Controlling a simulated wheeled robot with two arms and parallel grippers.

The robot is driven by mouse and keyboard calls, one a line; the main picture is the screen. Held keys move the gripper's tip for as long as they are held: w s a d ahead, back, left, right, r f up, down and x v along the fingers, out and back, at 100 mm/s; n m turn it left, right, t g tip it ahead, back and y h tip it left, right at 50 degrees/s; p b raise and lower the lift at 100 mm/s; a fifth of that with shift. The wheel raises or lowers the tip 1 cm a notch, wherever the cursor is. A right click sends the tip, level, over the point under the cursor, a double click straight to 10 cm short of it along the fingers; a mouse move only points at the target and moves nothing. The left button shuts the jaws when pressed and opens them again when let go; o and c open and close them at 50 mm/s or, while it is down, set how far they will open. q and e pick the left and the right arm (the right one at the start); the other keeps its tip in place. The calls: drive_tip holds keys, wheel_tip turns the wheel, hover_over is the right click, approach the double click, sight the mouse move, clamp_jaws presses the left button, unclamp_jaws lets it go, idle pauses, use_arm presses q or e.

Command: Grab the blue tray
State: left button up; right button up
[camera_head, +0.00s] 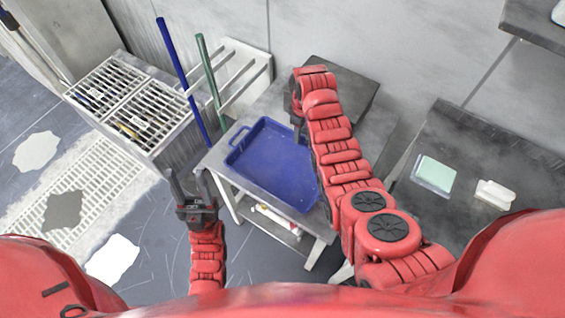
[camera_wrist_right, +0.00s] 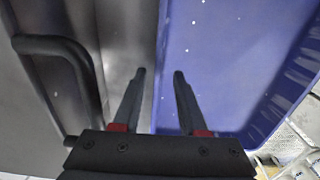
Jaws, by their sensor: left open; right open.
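The blue tray (camera_head: 272,165) lies on a grey metal table (camera_head: 218,160) in the middle of the head view. A handle shows at its left end; its right side is partly hidden by my right arm. My left gripper (camera_head: 189,178) is open and empty, in front of and to the left of the tray. My right gripper (camera_head: 299,122) is over the tray's far right part, mostly hidden by its own wrist in the head view.
A dark box-like object (camera_head: 345,85) with a handle stands behind my right wrist. Blue (camera_head: 183,80) and green (camera_head: 209,65) poles lean at a white rack left of the table. A dark counter (camera_head: 480,160) at right holds a pale green sponge-like block (camera_head: 435,174) and a white brush (camera_head: 494,194).

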drive_tip(key=shift+f, duration=1.25)
drive_tip(key=shift+c, duration=0.4)
clamp_jaws()
